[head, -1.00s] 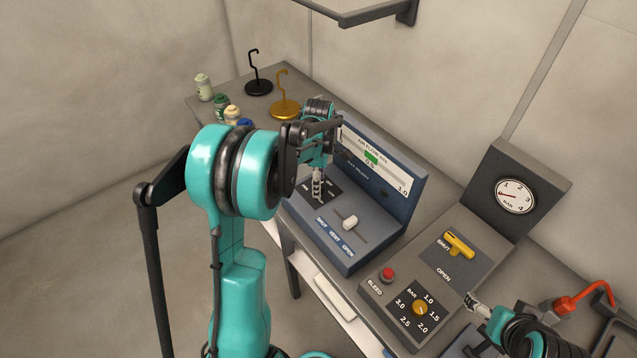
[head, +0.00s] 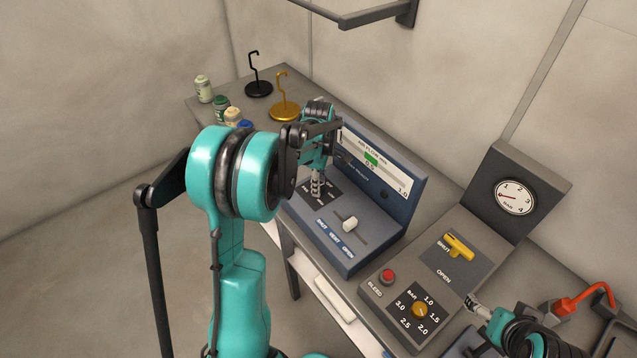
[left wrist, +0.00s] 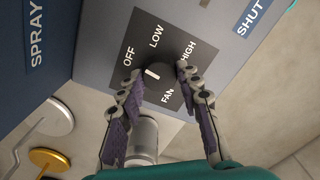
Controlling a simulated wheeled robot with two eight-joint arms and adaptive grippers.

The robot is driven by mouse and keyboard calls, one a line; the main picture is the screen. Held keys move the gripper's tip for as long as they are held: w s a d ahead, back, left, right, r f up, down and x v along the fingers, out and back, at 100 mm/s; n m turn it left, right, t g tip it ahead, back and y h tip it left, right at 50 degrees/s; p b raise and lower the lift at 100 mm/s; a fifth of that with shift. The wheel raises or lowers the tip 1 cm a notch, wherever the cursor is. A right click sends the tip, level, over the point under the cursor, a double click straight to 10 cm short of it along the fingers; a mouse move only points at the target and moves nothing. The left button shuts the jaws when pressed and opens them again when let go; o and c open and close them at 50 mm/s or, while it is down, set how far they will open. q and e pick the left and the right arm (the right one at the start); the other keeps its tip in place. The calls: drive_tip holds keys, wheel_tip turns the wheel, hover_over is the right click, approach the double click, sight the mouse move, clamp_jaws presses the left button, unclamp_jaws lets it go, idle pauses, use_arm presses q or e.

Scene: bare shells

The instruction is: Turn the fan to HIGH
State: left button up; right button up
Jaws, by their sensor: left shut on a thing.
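The fan knob (left wrist: 158,83) is a dark round knob with a white pointer line, on a black plate marked OFF, LOW, HIGH and FAN. The pointer line slants toward the OFF side in the left wrist view. My left gripper (left wrist: 160,76) has one finger on each side of the knob and is shut on it. In the head view my left gripper (head: 317,186) reaches down onto the plate at the left of the blue-grey panel (head: 375,240), hiding the knob. My right gripper (head: 472,301) hangs near the pressure panel; its finger gap is unclear.
A white slider (head: 350,223) sits right of the fan plate. The upright airflow display (head: 385,165) rises behind it. The pressure panel (head: 385,297) stands to the right. Hooked stands (head: 285,108) and small bottles (head: 221,105) stand at the back left.

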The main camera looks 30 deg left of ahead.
use_arm(q)
drive_tip(key=m, duration=1.1)
drive_tip(key=shift+m, duration=0.4)
drive_tip(key=m, duration=1)
drive_tip(key=shift+m, duration=0.4)
drive_tip(key=o, duration=1.2)
